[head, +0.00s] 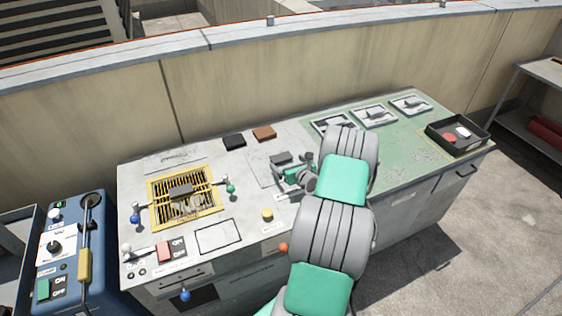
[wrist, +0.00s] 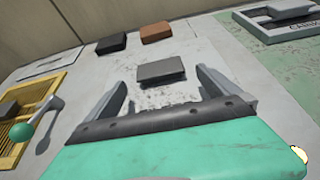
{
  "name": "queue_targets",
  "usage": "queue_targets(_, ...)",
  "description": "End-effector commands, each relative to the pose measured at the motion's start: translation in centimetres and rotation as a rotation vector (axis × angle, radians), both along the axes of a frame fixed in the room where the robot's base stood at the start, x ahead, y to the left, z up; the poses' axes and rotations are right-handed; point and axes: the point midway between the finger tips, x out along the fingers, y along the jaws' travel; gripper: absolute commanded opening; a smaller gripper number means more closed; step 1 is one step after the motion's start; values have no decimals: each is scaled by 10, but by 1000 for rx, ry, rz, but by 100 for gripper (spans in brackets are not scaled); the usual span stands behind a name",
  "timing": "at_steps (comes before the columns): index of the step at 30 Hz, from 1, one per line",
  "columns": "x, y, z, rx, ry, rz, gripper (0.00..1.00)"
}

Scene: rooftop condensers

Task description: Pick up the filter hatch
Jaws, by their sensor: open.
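My gripper (head: 296,172) is open and empty over the middle of the grey bench. In the wrist view its two fingers (wrist: 160,84) stand apart, with a grey block (wrist: 162,72) beyond and between them; I see no contact. The block (head: 281,158) lies on an outlined patch of bench. No readable label names the filter hatch. A yellow-framed grille (head: 156,208) with a dark grip block (head: 181,192) across it, at the left of the bench, may be it. Levers with a blue knob (head: 135,218) and a green knob (head: 231,189) flank the grille.
Black (head: 234,140) and brown (head: 264,132) blocks lie at the back. Framed plates with grips (head: 374,115) and a dark tray (head: 436,133) are on the green right part. A yellow button (head: 267,214) and red switch (head: 164,251) are near the front. A blue cabinet (head: 95,245) stands left.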

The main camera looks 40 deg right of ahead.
Motion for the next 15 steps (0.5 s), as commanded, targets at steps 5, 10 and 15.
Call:
queue_targets(5, 29, -6, -12, -2, 2, 4, 100)
queue_targets(10, 42, -11, -19, -3, 2, 2, 100)
queue_targets(15, 42, -12, -19, -3, 2, 2, 100)
